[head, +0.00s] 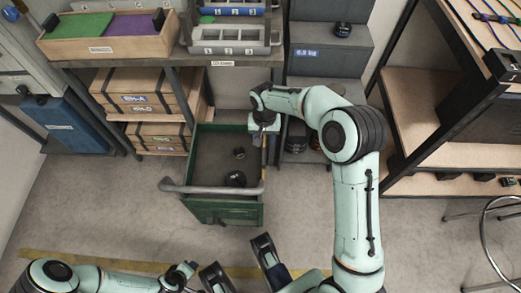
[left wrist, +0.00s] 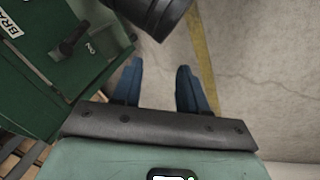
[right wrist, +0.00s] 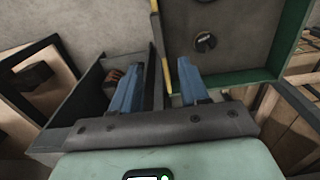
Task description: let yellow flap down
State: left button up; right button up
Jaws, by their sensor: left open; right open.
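The yellow flap (head: 264,157) shows as a thin upright strip along the right side of the open green drawer (head: 232,214). In the right wrist view the flap (right wrist: 161,48) is seen nearly edge-on, between the drawer and a grey bin. My right gripper (head: 264,127) is at the far end of the flap. Its open blue fingers (right wrist: 158,85) lie on either side of the flap's line; I cannot tell whether they touch it. My left gripper (head: 240,263) is open and empty in front of the drawer. It also shows in the left wrist view (left wrist: 157,82).
A grey bar handle (head: 212,189) crosses the drawer's front. Dark round objects (head: 236,178) lie in the drawer. Floor in front is mostly clear.

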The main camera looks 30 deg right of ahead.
jog(key=b, duration=0.1)
send_over(264, 156)
notch_tip(264, 156, down, 6)
jog(key=shift+s, duration=0.1)
notch_tip(264, 156, down, 5)
jog(key=shift+f+b, duration=0.1)
jog(key=shift+b, duration=0.75)
jog(key=shift+f, duration=0.5)
pick_arm(q)
jog(key=shift+g, duration=0.3)
jog(key=f, duration=0.1)
jog(key=s+a+f, duration=0.1)
jog(key=f, duration=0.2)
jog(key=shift+s+a+f, duration=0.3)
pick_arm(e)
grip_shut()
